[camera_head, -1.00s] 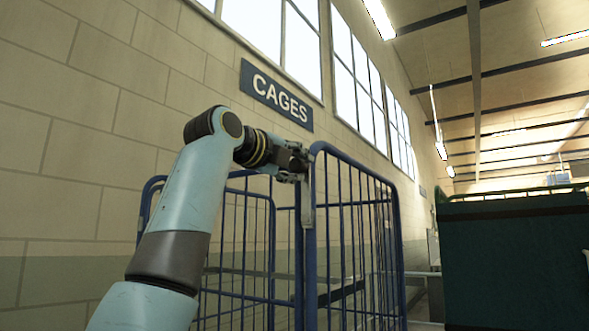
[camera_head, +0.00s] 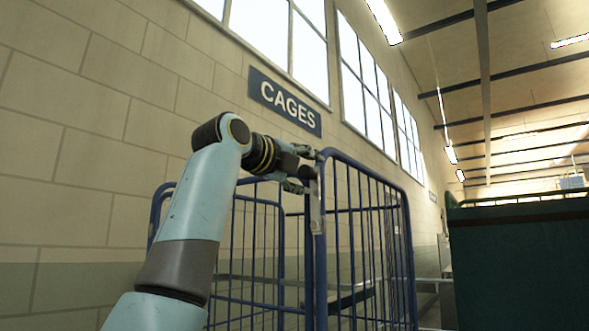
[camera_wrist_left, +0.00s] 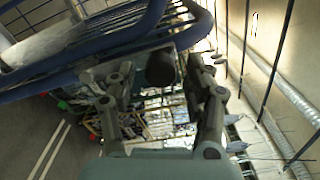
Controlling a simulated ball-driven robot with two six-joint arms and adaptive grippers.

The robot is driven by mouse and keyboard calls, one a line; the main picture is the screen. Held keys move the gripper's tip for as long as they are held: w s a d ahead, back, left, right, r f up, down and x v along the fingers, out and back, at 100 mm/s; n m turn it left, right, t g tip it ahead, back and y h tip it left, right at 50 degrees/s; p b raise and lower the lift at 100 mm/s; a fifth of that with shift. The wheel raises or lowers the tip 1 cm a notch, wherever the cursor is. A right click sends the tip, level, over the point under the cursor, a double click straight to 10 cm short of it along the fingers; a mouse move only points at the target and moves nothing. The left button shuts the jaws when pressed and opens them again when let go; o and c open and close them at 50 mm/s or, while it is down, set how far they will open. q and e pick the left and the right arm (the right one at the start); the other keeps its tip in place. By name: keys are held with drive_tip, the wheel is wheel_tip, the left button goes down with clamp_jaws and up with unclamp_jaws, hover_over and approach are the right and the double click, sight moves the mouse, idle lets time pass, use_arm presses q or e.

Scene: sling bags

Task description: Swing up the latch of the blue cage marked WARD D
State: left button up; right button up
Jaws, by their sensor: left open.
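The blue cage (camera_head: 320,262) stands ahead, its tall barred side facing right. No WARD D marking is readable. A grey metal latch piece (camera_head: 315,208) hangs down along the near corner post. My left gripper (camera_head: 307,171) is open beside the top of that post, at the latch's upper end, its fingers spread above and below. In the left wrist view, the gripper (camera_wrist_left: 165,95) has its fingers apart, with a dark round knob (camera_wrist_left: 160,68) at the gap between them. Whether the fingers touch it I cannot tell. The blue cage frame (camera_wrist_left: 110,45) fills the upper left there.
A block wall with a CAGES sign (camera_head: 285,102) runs behind the cage on the left. A dark green container (camera_head: 522,262) with a green rail stands at the right. A gap separates it from the cage.

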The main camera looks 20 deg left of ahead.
use_arm(q)
drive_tip(key=v, duration=1.1)
drive_tip(key=shift+s, duration=0.3)
